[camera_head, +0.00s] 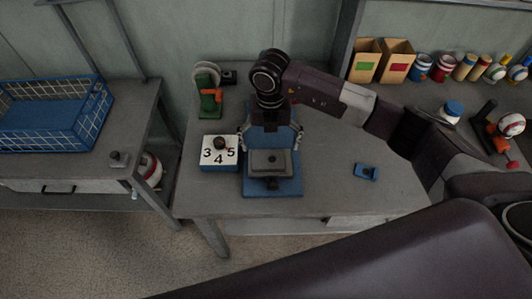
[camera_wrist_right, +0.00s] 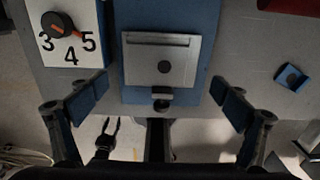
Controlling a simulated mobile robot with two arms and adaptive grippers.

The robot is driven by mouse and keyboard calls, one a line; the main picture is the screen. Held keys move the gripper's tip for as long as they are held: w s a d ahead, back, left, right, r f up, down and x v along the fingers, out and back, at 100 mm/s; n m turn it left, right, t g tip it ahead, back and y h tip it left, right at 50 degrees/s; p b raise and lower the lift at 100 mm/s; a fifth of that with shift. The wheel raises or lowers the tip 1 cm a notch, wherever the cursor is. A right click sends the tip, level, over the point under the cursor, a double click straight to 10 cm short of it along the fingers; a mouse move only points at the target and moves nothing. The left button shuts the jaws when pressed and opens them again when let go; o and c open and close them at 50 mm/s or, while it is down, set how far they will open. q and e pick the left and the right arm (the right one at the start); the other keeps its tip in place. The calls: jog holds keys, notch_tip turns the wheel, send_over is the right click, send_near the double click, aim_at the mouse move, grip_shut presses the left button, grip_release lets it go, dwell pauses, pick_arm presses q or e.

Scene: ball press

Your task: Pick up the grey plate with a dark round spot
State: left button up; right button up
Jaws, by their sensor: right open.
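The grey plate (camera_head: 270,163) with a dark round spot lies on the blue base (camera_head: 272,191) near the front of the table. In the right wrist view the plate (camera_wrist_right: 141,70) is in the upper middle, its dark spot near the centre and a dark knob at its near edge. My right gripper (camera_head: 270,139) is over the far part of the blue base, its fingers spread wide. In the wrist view its fingers (camera_wrist_right: 160,92) are apart on both sides of the plate, not touching it, with nothing between them held.
A white-topped dial box (camera_head: 219,155) numbered 3, 4, 5 stands close left of the base. A green and orange device (camera_head: 209,99) stands behind it. A small blue part (camera_head: 366,173) lies to the right. Bare table lies between it and the base.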

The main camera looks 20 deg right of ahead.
aim_at(268, 159)
jog(key=f+p, duration=0.2)
jog(key=shift+s+a+f, duration=0.15)
jog(key=shift+s+f, duration=0.15)
jog(key=shift+f, duration=0.05)
jog(key=f, duration=0.2)
jog(key=shift+w+f, duration=0.35)
jog(key=shift+f+p, duration=0.3)
jog(key=shift+f, duration=0.1)
jog(key=c, duration=1.5)
pick_arm(q)
jog(key=shift+g, duration=0.3)
jog(key=s+r, duration=0.1)
jog(key=s, duration=0.1)
jog(key=s+r, duration=0.1)
jog(key=s, duration=0.1)
jog(key=shift+a+r, duration=0.1)
jog(key=shift+r, duration=0.25)
pick_arm(e)
jog(key=shift+c, duration=0.3)
